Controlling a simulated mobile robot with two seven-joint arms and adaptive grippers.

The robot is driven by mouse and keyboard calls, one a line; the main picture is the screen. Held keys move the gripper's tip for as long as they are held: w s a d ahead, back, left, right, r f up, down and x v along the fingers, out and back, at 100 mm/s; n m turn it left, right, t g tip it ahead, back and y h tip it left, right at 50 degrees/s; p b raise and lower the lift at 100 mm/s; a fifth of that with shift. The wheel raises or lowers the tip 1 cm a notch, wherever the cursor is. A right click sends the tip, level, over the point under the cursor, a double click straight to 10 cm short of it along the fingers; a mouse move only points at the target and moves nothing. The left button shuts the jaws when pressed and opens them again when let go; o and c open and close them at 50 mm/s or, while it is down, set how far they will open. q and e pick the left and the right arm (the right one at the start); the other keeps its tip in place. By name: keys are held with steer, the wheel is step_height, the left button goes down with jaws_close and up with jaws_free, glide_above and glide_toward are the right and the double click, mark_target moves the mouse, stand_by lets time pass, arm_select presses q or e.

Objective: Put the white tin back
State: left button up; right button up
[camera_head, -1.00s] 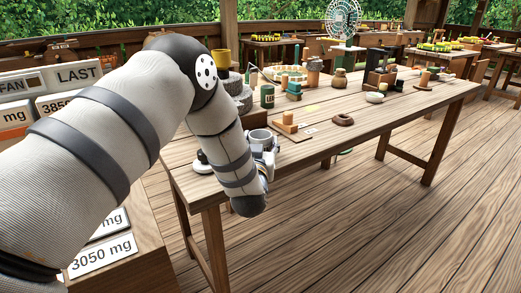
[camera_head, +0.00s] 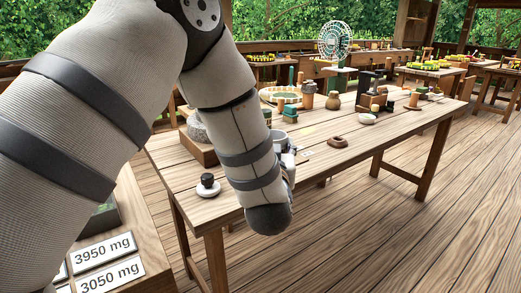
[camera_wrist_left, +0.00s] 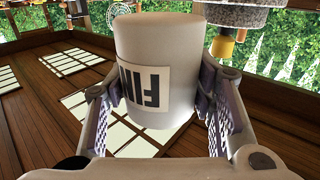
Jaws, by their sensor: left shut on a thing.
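The white tin (camera_wrist_left: 155,45) is large in the left wrist view, with a dark-lettered white label that starts with what looks like "FIN". My left gripper (camera_wrist_left: 158,92) is shut on it, with one finger pad on each side. In the head view a pale rim of the tin (camera_head: 279,136) shows just beyond my left wrist, over the near part of the table. My left gripper (camera_head: 287,152) is mostly hidden there behind my forearm. My right gripper is not in view.
The wooden table (camera_head: 330,158) holds a white lid-like piece with a black knob (camera_head: 208,186) at its near left. A brown ring (camera_head: 337,142) and a white bowl (camera_head: 367,119) stand farther right. A green fan (camera_head: 336,40) is behind. Mass signs (camera_head: 105,250) are lower left.

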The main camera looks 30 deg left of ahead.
arm_select(q)
steer(key=s+d+m+t+h, duration=0.2)
steer(key=s+d+m+h, duration=0.4)
steer(key=s+d+h, duration=0.45)
steer(key=w+a+r+n+g+y, duration=0.2)
steer(key=w+a+n+y, duration=0.5)
steer(key=y, duration=0.4)
steer(key=shift+m+h, duration=0.25)
steer(key=shift+m, duration=0.25)
steer(key=w+a+f+b, duration=0.1)
steer(key=w+a+f, duration=0.4)
steer(key=w+a+f+b, duration=0.1)
steer(key=w+a+f, duration=0.3)
steer(key=a+f, duration=0.1)
steer(key=shift+w+a, duration=0.35)
steer(key=f, duration=0.3)
steer(key=shift+w+a+f+b, duration=0.1)
steer(key=shift+w+a+b, duration=0.2)
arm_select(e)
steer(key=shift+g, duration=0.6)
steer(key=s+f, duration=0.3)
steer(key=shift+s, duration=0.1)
